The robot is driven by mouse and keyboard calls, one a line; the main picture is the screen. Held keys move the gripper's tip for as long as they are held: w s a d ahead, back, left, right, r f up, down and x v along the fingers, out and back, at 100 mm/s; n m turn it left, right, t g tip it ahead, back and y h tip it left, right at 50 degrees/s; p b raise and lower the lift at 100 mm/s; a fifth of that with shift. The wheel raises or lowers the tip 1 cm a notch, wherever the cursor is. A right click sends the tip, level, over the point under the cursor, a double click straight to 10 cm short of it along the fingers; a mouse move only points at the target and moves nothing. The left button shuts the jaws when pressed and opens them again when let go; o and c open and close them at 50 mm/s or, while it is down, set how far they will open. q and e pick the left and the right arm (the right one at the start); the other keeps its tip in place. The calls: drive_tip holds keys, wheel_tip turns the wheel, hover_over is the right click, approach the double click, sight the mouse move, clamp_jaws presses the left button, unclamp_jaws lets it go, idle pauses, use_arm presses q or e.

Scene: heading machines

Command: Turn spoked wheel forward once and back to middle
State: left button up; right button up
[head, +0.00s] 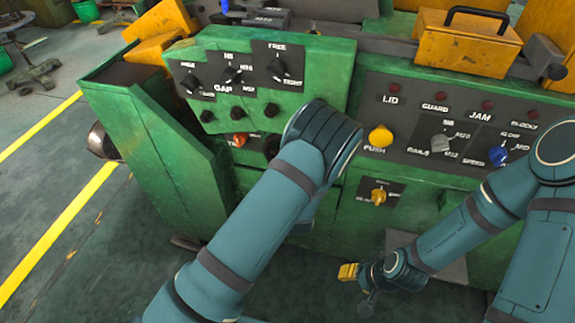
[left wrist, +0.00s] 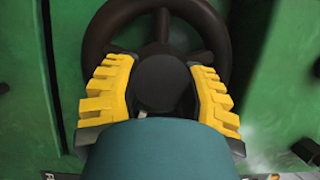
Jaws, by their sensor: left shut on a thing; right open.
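The spoked wheel (left wrist: 222,45) is dark with a round rim and spokes, set against green machine panels in the left wrist view. My left gripper (left wrist: 162,66) has its two yellow fingers on either side of the wheel's dark hub, inside the rim, and is shut on the wheel. In the head view my left arm hides this gripper and most or all of the wheel. A dark rounded part beside the arm there may be the wheel's edge; I cannot tell. My right gripper (head: 348,272) is open and empty, low in front of the machine.
The green machine has a knob panel (head: 230,78) at the left and a dark panel with lamps at the right. A yellow push button (head: 380,137) and a blue knob (head: 498,154) stick out. A yellow box (head: 468,42) stands on top. Floor at the left is open.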

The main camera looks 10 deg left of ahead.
use_arm(q)
drive_tip(key=shift+r+m+t+b, duration=0.1)
drive_tip(key=shift+m+t+b, duration=0.4)
drive_tip(key=shift+m, duration=0.6)
drive_tip(key=shift+a, duration=0.1)
drive_tip(key=o, duration=1.3)
drive_tip(key=shift+s, duration=0.3)
drive_tip(key=v, duration=1.1)
drive_tip(key=shift+s+f, duration=0.15)
drive_tip(key=shift+f, duration=0.05)
